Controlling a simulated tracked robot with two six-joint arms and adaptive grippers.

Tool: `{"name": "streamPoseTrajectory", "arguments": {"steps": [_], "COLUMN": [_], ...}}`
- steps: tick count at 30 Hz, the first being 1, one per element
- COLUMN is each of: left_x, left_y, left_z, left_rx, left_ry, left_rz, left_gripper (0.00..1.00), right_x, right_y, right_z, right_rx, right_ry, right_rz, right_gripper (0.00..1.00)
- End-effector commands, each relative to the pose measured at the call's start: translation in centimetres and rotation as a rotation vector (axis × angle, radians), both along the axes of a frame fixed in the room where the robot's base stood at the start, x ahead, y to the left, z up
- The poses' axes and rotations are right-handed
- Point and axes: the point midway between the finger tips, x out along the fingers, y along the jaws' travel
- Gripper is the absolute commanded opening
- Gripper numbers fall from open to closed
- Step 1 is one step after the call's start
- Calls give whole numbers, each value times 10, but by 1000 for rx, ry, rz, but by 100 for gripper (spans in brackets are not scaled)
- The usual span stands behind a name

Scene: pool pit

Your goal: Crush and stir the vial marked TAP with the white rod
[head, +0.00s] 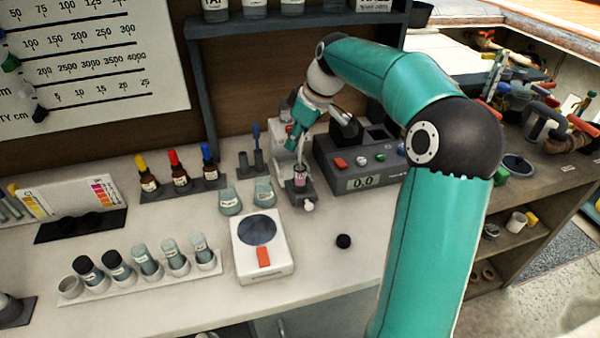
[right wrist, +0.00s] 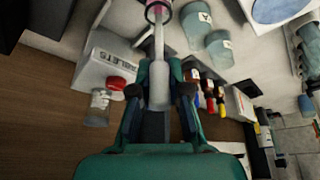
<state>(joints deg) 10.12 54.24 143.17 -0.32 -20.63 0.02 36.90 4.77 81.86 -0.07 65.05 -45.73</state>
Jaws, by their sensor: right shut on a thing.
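The vial (head: 300,178), with pink in it and a partly readable label starting "TA", stands upright in a small grey holder on the bench. It also shows at the top edge of the right wrist view (right wrist: 158,12). My right gripper (right wrist: 160,90) is shut on the white rod (right wrist: 158,48), which points at the vial. The rod's thin end meets the vial's mouth and seems to be inside it; the depth cannot be told. In the head view my right gripper (head: 296,145) is just above the vial and hides most of the rod. My left gripper is out of view.
A white tablets box (right wrist: 108,62) stands close beside the gripper. A grey meter (head: 362,172) reading 0.0 is right of the vial. Two beakers (head: 230,201), a scale-like white device (head: 262,262) and a loose black cap (head: 344,241) are nearby. The bench front right is clear.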

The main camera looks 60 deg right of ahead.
Motion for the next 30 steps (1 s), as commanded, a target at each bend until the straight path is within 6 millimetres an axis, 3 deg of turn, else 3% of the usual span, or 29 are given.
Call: {"name": "streamPoseTrajectory", "arguments": {"steps": [30], "left_x": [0], "left_y": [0], "left_z": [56], "left_rx": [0], "left_ry": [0], "left_rz": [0], "left_gripper": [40], "right_x": [0], "right_y": [0], "right_z": [64], "right_rx": [0], "right_ry": [-1], "right_rz": [0], "right_gripper": [0]}}
